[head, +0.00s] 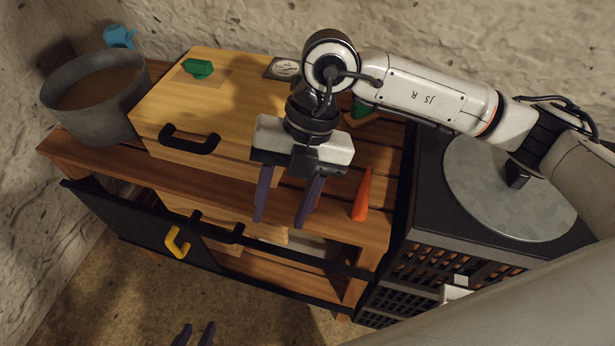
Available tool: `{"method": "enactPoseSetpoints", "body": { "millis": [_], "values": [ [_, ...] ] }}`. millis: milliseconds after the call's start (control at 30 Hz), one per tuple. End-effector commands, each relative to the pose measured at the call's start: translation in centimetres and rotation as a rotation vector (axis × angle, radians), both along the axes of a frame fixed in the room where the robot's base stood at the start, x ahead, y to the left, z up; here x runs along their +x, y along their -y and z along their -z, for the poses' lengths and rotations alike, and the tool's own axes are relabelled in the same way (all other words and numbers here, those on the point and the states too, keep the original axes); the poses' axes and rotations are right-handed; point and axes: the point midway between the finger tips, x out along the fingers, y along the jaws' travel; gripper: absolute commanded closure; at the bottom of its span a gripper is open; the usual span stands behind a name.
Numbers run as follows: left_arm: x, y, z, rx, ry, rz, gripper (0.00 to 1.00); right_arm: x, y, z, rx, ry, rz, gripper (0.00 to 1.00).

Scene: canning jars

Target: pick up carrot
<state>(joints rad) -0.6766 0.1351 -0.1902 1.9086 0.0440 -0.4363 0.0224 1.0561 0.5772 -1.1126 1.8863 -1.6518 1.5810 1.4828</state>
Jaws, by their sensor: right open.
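The orange carrot (361,200) lies on the wooden cabinet top near its right front corner, thick end toward the front edge and tip pointing back. My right gripper (284,222) is open and empty, its two dark fingers pointing down toward the front edge, to the left of the carrot and apart from it. Only the fingertips of my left gripper (195,335) show at the bottom edge, low in front of the cabinet; they stand apart with nothing between them.
A wooden box (225,110) with a black handle and a green object (198,68) on top stands left of my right gripper. A grey pot (95,95) is at the far left. Another green item (361,108) sits behind the carrot, partly hidden by my arm. A black unit with a round grey top (500,190) stands right.

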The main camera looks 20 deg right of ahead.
Motion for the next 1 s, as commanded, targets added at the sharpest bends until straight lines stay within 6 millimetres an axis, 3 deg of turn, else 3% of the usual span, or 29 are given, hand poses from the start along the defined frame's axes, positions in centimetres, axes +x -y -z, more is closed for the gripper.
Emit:
{"method": "enactPoseSetpoints", "body": {
  "millis": [33, 100, 233, 1000],
  "values": [
    [0.1, 0.0, 0.2, 0.000, 0.002, 0.000, 0.69, 1.6, 2.3, -0.2, -0.100, 0.052, 0.038, 0.56],
    [0.1, 0.0, 0.2, -0.001, 0.003, 0.000, 0.69, 3.2, 4.8, -0.6, -0.206, 0.103, 0.088, 0.56],
    [0.0, 0.0, 0.2, 0.000, 0.002, 0.000, 0.69, 4.6, 7.2, -0.8, -0.306, 0.150, 0.145, 0.56],
    [-0.7, 0.0, -0.7, 0.000, -0.012, 0.001, 0.69, 4.7, 6.9, 8.5, -0.318, 0.153, 0.152, 0.56]
  ]
}}
